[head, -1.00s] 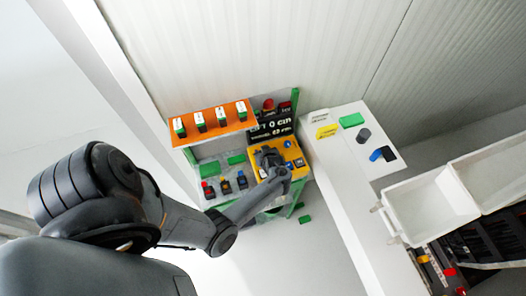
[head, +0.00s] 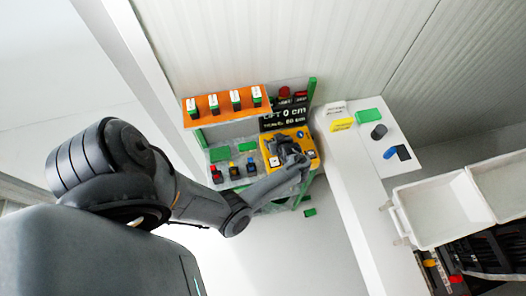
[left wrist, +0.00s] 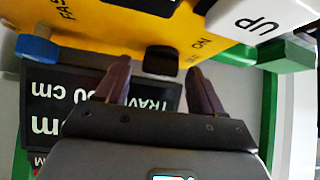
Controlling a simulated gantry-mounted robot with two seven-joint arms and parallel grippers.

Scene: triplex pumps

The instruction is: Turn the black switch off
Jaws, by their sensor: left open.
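The black switch (left wrist: 162,61) sticks out from the edge of the yellow panel (left wrist: 110,22), beside an "ON" label. My left gripper (left wrist: 157,72) is open, with one finger on each side of the switch in the left wrist view. I cannot tell whether the fingers touch it. In the head view, my left gripper (head: 284,150) is over the yellow panel (head: 313,159) and hides much of it, including the switch. My right gripper is not in view.
A blue knob (left wrist: 37,47) and a white "UP" button (left wrist: 262,20) sit near the switch. A black display (head: 284,117) stands behind the panel. An orange shelf (head: 202,117) with several green-and-white blocks is at its left. White bins (head: 440,206) stand at right.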

